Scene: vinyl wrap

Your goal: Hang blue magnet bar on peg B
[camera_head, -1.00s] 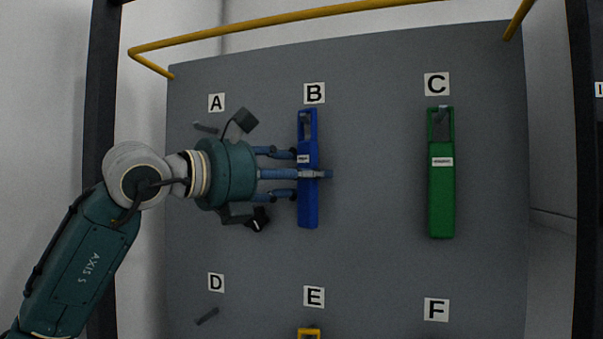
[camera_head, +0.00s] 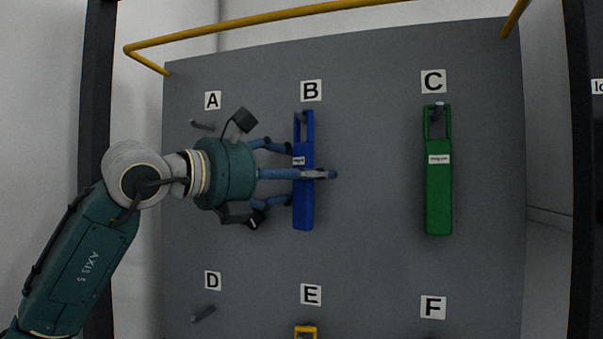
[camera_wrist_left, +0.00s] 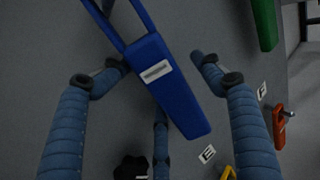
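The blue magnet bar (camera_head: 303,212) is upright under label B (camera_head: 311,90), with the tip of peg B (camera_head: 304,118) showing inside its top loop. Whether the loop bears on the peg is hard to tell. My left gripper (camera_head: 300,174) is around the bar's middle, its fingers spread. In the left wrist view the blue bar (camera_wrist_left: 170,85) lies between the open fingers of my left gripper (camera_wrist_left: 160,62). The right finger is clear of the bar; the left fingertip is close to its edge, contact unclear. My right gripper is not in view.
A green bar (camera_head: 438,190) hangs at label C (camera_head: 433,82). Empty pegs stick out below A (camera_head: 202,125) and D (camera_head: 203,313). A yellow bar (camera_head: 305,331) shows at E. A yellow rail (camera_head: 300,15) runs above the grey board (camera_head: 370,250).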

